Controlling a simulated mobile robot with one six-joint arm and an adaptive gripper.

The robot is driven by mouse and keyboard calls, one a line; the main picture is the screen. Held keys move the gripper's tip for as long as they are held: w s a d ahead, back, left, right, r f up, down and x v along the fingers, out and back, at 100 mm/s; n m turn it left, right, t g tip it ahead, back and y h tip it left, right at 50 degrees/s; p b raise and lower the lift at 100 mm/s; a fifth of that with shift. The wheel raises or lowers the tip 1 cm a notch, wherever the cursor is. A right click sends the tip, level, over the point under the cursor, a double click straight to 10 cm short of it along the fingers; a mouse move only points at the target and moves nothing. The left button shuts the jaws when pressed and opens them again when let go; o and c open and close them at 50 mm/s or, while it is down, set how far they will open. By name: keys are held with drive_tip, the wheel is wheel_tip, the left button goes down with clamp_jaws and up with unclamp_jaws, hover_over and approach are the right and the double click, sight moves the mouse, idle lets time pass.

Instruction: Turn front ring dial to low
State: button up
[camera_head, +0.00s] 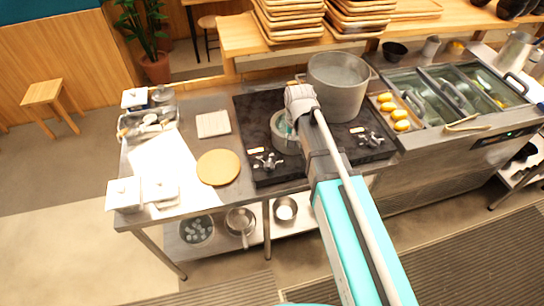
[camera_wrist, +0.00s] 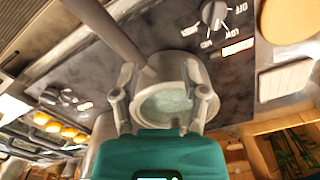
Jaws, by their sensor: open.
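Two dials sit on the front strip of the black cooktop (camera_head: 243,120). The left dial (camera_head: 267,161) and right dial (camera_head: 366,136) both show in the head view. In the wrist view, one dial with printed labels (camera_wrist: 212,14) is at the top, and the other (camera_wrist: 60,96) is at the left. I cannot read their settings surely. My gripper (camera_wrist: 165,88) is open, its two fingers apart on either side of a small round pan (camera_wrist: 178,68) with pale green inside. Whether they touch it is unclear. In the head view the pan (camera_head: 285,146) is partly hidden by my arm.
A large grey pot (camera_head: 340,85) stands behind my wrist. A round wooden board (camera_head: 218,167) and white lidded containers (camera_head: 124,194) lie left. Yellow items in a tray (camera_head: 402,125) and covered bins are right. In the wrist view a grey rod (camera_wrist: 110,32) crosses the upper left.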

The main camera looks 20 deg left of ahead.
drive_tip(key=r+p, duration=0.1)
drive_tip(key=r, duration=0.1)
hover_over(270, 162)
drive_tip(key=shift+a+f, duration=0.1)
drive_tip(key=shift+a, duration=0.1)
drive_tip(key=shift+f, duration=0.2)
wheel_tip(270, 162, down, 13)
drive_tip(key=b, duration=1.3)
drive_tip(key=shift+f+b, duration=0.2)
drive_tip(key=shift+b, duration=0.1)
clamp_jaws()
drive_tip(key=shift+s+d, duration=0.1)
drive_tip(key=shift+d, duration=0.3)
drive_tip(key=shift+a+n, duration=0.25)
drive_tip(key=shift+n, duration=0.05)
